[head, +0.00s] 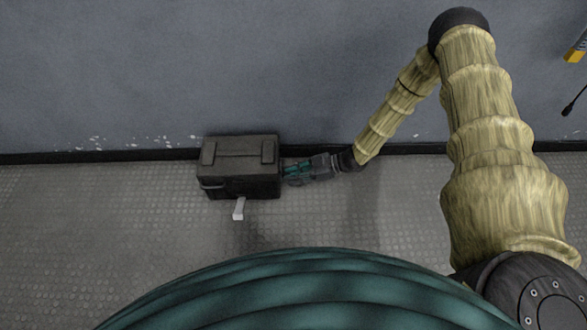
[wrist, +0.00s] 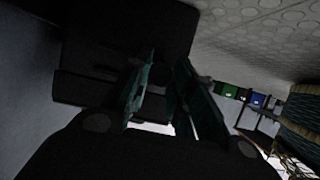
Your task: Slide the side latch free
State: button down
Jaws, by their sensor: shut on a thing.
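A dark box (head: 239,165) stands on the floor against the wall in the head view. It has a lid with raised strips, a handle on its front left, and a pale lever (head: 239,209) sticking out at the front. My gripper (head: 284,170) is at the box's right side, with its teal fingers touching or very near that face. In the wrist view the box (wrist: 125,40) fills the upper left, and my gripper (wrist: 163,75) has its fingertips close together at its side. The fingers are shut on a small part there, likely the side latch, which is mostly hidden and dark.
The grey wall (head: 200,70) and its dark skirting run close behind the box. The patterned floor (head: 120,210) is clear to the left and in front. Small coloured items (wrist: 240,95) show far off in the wrist view.

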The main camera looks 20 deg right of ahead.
jog(key=c, duration=1.2)
grip_release()
jog(key=shift+c, duration=0.2)
jog(key=v, duration=1.2)
jog(key=shift+f, duration=0.15)
